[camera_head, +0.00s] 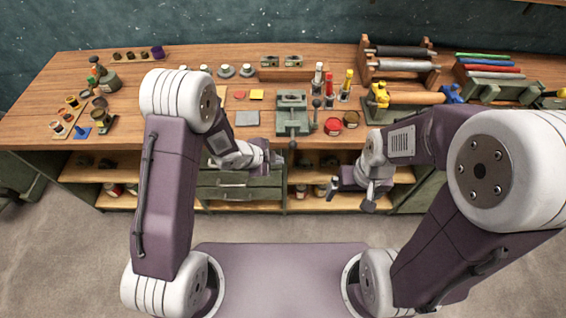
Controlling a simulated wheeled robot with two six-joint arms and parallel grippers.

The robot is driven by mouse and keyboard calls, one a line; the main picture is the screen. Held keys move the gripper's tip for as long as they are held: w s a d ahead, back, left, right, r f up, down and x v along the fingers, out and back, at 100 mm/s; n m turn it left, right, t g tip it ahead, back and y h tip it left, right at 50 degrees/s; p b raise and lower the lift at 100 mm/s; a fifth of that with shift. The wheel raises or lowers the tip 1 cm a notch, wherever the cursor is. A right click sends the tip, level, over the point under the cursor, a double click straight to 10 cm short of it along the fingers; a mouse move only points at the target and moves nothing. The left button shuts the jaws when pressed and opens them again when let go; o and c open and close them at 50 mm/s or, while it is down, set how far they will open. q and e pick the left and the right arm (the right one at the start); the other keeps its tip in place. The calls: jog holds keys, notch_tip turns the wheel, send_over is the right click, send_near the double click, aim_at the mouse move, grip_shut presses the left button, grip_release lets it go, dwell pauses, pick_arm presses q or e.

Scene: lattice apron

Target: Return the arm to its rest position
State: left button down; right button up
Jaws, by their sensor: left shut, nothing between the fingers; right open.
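My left arm comes up from the bottom left and bends over toward the bench. Its gripper (268,160) is shut and empty in front of the bench's front edge, above the drawers. My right arm reaches in from the right and folds back toward the middle. Its gripper (350,192) is open and empty, in front of the shelves below the bench top. Neither gripper touches any object that I can make out.
The wooden workbench (200,135) spans the view. A grey-green vise (292,112) stands near its front edge. Red and yellow bottles (328,88), a roll rack (400,66) and a yellow-and-blue clamp (415,98) stand to the right. Small pots and tools (104,80) are at left. Green drawers (238,186) sit below.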

pick_arm(q)
jog(key=shift+w+a+r+t+b, duration=0.6)
jog(key=shift+a+r+t+b, duration=1)
jog(key=shift+r, duration=2.15)
jog(key=s+a+r+n+y+b, duration=0.1)
jog(key=s+a+n+y, duration=0.15)
jog(key=a+n, duration=0.3)
jog(key=s+a+r+n+y+b, duration=0.1)
jog(key=a+n+y, duration=0.25)
jog(key=a, duration=0.25)
jog(key=s+f+n+g, duration=0.2)
jog(key=s+n+g, duration=0.1)
jog(key=s+n, duration=0.2)
jog(key=s+a+f+n+g, duration=0.1)
jog(key=s+n+g, duration=0.3)
jog(key=s, duration=0.6)
jog(key=shift+a+f+n, duration=0.15)
jog(key=shift+f+n, duration=0.45)
jog(key=shift+f, duration=0.15)
jog(key=shift+s, duration=0.2)
